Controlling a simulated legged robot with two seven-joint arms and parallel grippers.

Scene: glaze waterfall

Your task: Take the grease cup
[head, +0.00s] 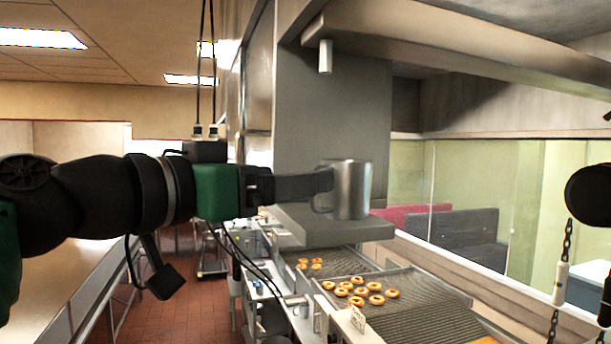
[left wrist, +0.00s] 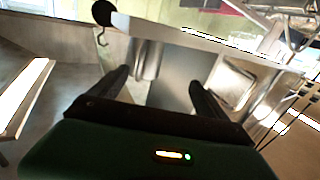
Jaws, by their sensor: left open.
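The grease cup (head: 351,190) is a shiny metal mug standing upright on a grey metal ledge (head: 320,232), its handle toward the left. My left gripper (head: 328,183) comes in level from the left with its fingertips at the handle side of the cup. In the left wrist view its two dark fingers (left wrist: 158,78) are spread apart, with a metal cylinder that looks like the cup (left wrist: 149,58) beyond and between them. Whether a finger touches the handle cannot be told. My right gripper does not show.
A tall grey metal housing (head: 330,110) rises behind the cup, with a long beam (head: 460,50) overhead. Below are wire racks (head: 410,315) with several doughnuts (head: 357,290). A chain (head: 565,260) hangs at the right. A red tiled floor (head: 165,290) lies at lower left.

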